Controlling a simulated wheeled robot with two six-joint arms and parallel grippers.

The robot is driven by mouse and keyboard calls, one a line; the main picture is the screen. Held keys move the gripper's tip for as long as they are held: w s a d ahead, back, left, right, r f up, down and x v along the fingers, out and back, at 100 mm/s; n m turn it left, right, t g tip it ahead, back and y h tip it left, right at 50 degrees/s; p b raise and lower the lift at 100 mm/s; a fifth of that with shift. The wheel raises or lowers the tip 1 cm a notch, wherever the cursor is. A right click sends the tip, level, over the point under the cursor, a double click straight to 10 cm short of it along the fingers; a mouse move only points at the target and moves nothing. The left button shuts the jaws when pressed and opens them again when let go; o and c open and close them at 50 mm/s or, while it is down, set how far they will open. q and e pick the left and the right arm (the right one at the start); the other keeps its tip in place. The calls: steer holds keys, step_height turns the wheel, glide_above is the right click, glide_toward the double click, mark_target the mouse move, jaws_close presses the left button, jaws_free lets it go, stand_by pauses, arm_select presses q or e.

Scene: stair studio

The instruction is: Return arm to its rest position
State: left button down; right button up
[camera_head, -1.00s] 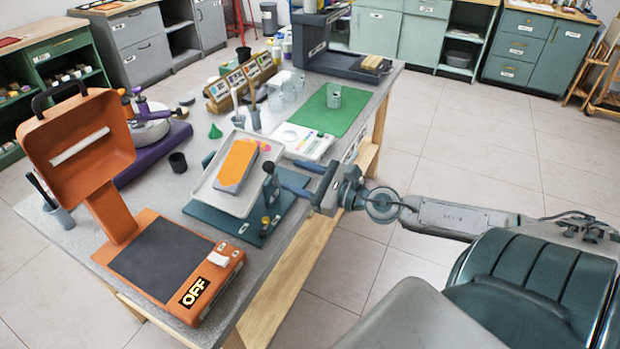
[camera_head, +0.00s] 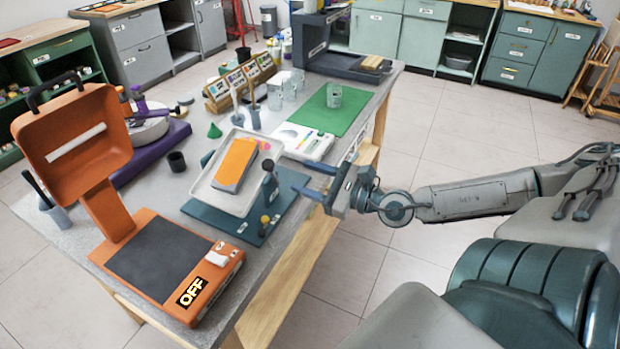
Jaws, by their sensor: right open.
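My right gripper (camera_head: 311,181) is open and empty. It points left over the right edge of the grey worktable (camera_head: 217,316), beside a tilted white tray (camera_head: 222,196) that carries an orange and grey block (camera_head: 236,164). A gap shows between the fingers and the tray. My right arm (camera_head: 470,196) reaches in from the right, over the floor. My left arm and gripper are not in view.
The tray stands on a dark teal base (camera_head: 214,224) with small knobs. A green mat (camera_head: 323,119) with a glass jar (camera_head: 334,96) lies behind. The tiled floor (camera_head: 455,140) at right is clear.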

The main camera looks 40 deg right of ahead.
stand_by(0.3)
steer(key=d+f+m+g+h, duration=0.1)
steer(key=d+f+m+h, duration=0.9)
steer(key=d+f+m, duration=0.65)
steer(key=s+d+f+m+g+h, duration=0.25)
steer(key=s+d+f+m, duration=0.25)
steer(key=f, duration=0.6)
steer(key=s+d+f+m+g+h, duration=0.1)
steer(key=s+d+f+m+g, duration=0.4)
steer(key=f, duration=0.6)
steer(key=s+a+f+m+g+y, duration=0.1)
steer(key=s+a+f+m, duration=0.2)
steer(key=s+f, duration=0.3)
steer(key=s+a+f+m+g, duration=0.1)
steer(key=s+a+f+m, duration=0.25)
steer(key=f, duration=0.35)
steer(key=s+a+f+m+g+y, duration=0.1)
steer(key=s+a+f+m+g, duration=0.15)
steer(key=s+f, duration=0.4)
steer(key=s+a+f+m+g+y, duration=0.1)
steer(key=s+a+f+m, duration=0.3)
steer(key=a, duration=0.8)
steer(key=s+a+f+m+g+y, duration=0.1)
steer(key=s+a+f+m+y, duration=0.1)
steer(key=s+a+f+m, duration=0.3)
steer(key=s+a+f, duration=0.3)
steer(key=a, duration=0.3)
steer(key=shift+s+a+f+y, duration=0.15)
steer(key=shift+s+a+y, duration=0.05)
steer(key=shift+a+y, duration=0.2)
